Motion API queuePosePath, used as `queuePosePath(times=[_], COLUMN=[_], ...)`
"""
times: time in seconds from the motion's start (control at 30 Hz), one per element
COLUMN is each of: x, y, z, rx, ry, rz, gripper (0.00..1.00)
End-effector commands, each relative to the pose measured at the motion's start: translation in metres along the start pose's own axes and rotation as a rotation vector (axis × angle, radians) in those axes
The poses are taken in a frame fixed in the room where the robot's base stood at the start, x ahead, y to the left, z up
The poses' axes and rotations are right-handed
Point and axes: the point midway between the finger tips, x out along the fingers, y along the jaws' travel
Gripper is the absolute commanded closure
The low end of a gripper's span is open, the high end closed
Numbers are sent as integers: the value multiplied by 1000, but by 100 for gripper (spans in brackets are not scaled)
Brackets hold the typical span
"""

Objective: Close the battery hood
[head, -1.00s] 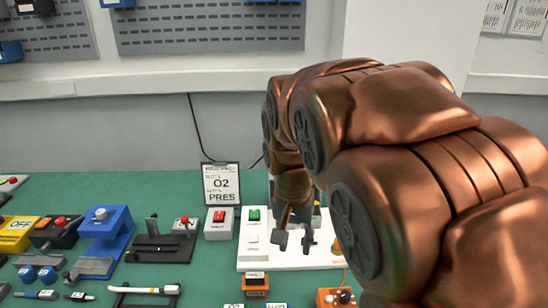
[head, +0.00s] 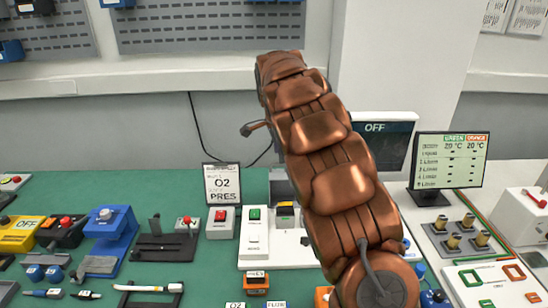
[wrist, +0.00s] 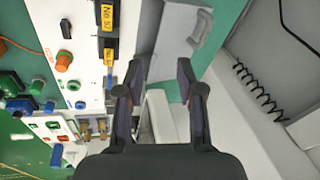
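In the wrist view, a pale grey box-like cover with a handle (wrist: 182,38) lies just beyond my fingertips; it may be the battery hood, but I cannot be sure. My gripper (wrist: 160,72) is open, its two dark fingers apart with nothing held between them. The cover is ahead of the fingers and I see no clear contact. In the head view, my copper arm hides most of my gripper; one dark finger-like part (head: 254,128) sticks out to the left, above the bench. A grey block (head: 281,186) shows partly behind the arm, and its lid state is unclear.
A white panel (head: 256,251) with a green switch stands left of my arm. An O2 PRES sign (head: 222,184) and a red-switch box (head: 220,222) stand beside it. A monitor (head: 449,160) and brass fittings (head: 463,232) are at right. Green bench shows between devices.

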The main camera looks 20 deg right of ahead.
Motion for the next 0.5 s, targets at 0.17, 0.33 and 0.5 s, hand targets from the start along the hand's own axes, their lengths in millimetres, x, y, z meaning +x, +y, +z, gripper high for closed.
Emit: queuePosePath(times=[0.17,0.33,0.5], x=[17,29,36], y=[-40,-64,-73], z=[-3,-2,-1], rx=[142,243,290], ry=[-25,-55,-72], rz=[-40,-67,-74], gripper=[63,63,63])
